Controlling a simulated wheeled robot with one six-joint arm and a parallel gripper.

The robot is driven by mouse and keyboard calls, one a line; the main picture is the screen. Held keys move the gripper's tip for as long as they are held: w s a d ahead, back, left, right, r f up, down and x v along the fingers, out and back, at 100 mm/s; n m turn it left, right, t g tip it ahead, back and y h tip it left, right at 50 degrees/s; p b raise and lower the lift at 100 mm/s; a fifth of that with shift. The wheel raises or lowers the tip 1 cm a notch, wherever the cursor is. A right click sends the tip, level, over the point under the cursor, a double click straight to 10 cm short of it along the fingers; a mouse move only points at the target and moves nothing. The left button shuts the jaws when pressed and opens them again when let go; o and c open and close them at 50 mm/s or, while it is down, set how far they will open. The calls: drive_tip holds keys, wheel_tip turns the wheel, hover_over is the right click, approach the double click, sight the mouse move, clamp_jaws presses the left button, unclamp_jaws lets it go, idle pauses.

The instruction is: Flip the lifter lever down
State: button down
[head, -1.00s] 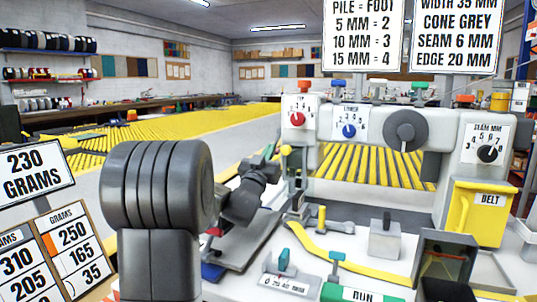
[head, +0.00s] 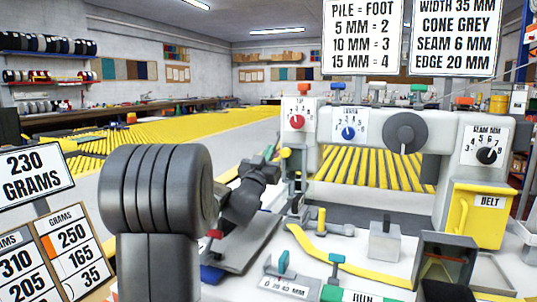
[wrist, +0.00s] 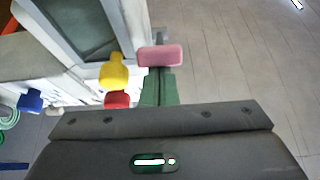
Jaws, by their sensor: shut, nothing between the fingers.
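A yellow knob (head: 285,151), which looks like the end of the lifter lever, sits at the left end of the grey machine (head: 325,135). The lever's arm and its tilt are hard to make out. In the wrist view the yellow knob (wrist: 115,72) is just left of my fingers. My gripper (head: 270,154) is shut and empty, a little left of the knob in the head view. In the wrist view my gripper (wrist: 160,62) shows green fingers together, with a pinkish block at their far end. I cannot tell whether they touch the knob.
A red dial (head: 297,121) and a blue dial (head: 348,132) are on the machine front, with a grey wheel (head: 405,132) to their right. Small levers and a grey block (head: 384,241) crowd the white bench below.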

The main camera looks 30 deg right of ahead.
wheel_tip(320, 180, up, 10)
drive_tip(key=p, duration=0.2)
drive_tip(key=shift+s+f+h, duration=0.15)
drive_tip(key=shift+f+h, duration=0.1)
drive_tip(key=shift+h, duration=0.05)
drive_tip(key=shift+a, duration=0.1)
wheel_tip(320, 180, down, 2)
drive_tip(key=shift+f+p, duration=0.25)
drive_tip(key=shift+p, duration=0.9)
drive_tip(key=y+p, duration=0.1)
drive_tip(key=p, duration=0.3)
drive_tip(key=shift+f+g, duration=0.2)
drive_tip(key=shift+g, duration=0.1)
drive_tip(key=y+p, duration=0.1)
drive_tip(key=p, duration=0.4)
drive_tip(key=shift+s+a+f+g, duration=0.15)
drive_tip(key=shift+a+g, duration=0.05)
drive_tip(key=shift+g, duration=0.2)
